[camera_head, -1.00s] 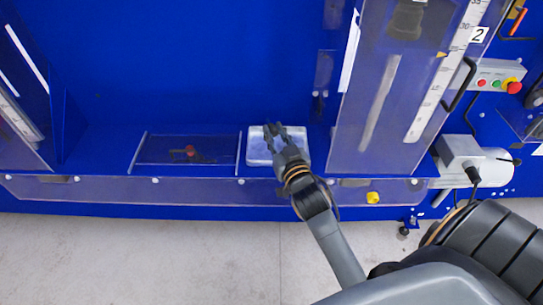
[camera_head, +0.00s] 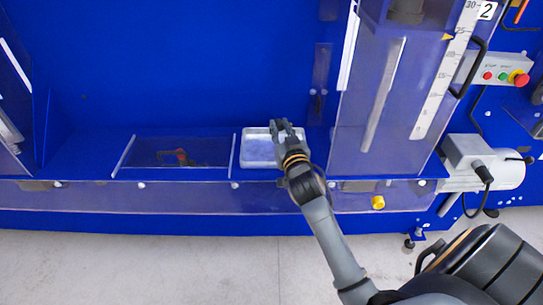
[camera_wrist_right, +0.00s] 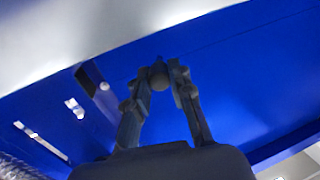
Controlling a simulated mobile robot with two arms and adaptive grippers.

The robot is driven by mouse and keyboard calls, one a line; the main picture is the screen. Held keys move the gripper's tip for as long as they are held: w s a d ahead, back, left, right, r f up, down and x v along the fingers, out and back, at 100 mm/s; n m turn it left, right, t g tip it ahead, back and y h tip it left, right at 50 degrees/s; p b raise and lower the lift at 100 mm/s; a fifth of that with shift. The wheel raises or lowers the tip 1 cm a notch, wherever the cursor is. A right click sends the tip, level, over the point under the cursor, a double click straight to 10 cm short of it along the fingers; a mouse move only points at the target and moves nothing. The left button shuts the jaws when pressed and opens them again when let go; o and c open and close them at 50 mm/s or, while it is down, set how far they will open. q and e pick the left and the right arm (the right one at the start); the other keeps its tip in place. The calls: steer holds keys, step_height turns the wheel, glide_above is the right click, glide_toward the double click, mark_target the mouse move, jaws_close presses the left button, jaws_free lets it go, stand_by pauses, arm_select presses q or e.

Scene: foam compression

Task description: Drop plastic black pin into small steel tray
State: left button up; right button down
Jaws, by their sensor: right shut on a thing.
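The small steel tray (camera_head: 257,148) sits on the blue ledge near the middle of the head view. My right gripper (camera_head: 283,125) is over the tray's right part and hides some of it. In the right wrist view, my right gripper (camera_wrist_right: 158,72) is shut on a small dark round-ended thing, which looks like the black pin (camera_wrist_right: 158,77). The pin cannot be made out in the head view. The height of the gripper above the tray is hard to tell. My left gripper is not in view.
A clear-covered recess (camera_head: 200,152) with a red-and-black item (camera_head: 180,156) lies left of the tray. A clear column with a scale (camera_head: 440,85) stands to the right. A clear panel (camera_head: 90,195) runs along the front edge.

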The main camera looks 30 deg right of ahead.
steer(key=shift+f, duration=0.1)
steer(key=c, duration=1.1)
jaws_free()
steer(key=shift+c, duration=0.2)
steer(key=shift+o, duration=0.2)
steer(key=shift+s, duration=0.1)
steer(key=v, duration=1.2)
